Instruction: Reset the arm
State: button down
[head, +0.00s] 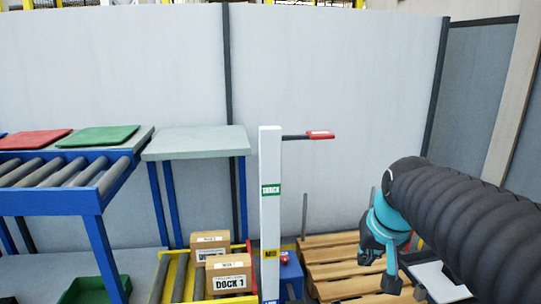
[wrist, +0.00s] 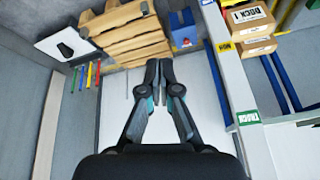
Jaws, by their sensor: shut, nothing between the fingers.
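My arm, in a black ribbed sleeve, reaches in from the right of the head view. My gripper (head: 378,262) hangs at its end, teal and dark, in front of the wooden pallets. In the wrist view my gripper (wrist: 153,72) is at the centre, its two fingertips together with nothing between them. It is apart from everything around it. The fingertips are small in the head view.
A white post (head: 270,215) with a red-tipped side arm (head: 320,134) stands left of my gripper. Wooden pallets (head: 335,270) lie low behind it. Cardboard boxes (head: 228,273), a blue box (head: 290,272) and a roller table (head: 60,172) are further left.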

jog(key=s+a+f, duration=0.1)
jog(key=s+f, duration=0.2)
jog(key=s, duration=0.4)
jog(key=s+a+f+n, duration=0.1)
jog(key=s+a+f, duration=0.1)
jog(key=s, duration=0.4)
jog(key=shift+s+f+n+t, duration=0.3)
jog(key=shift+s+f, duration=0.1)
jog(key=shift+f, duration=0.2)
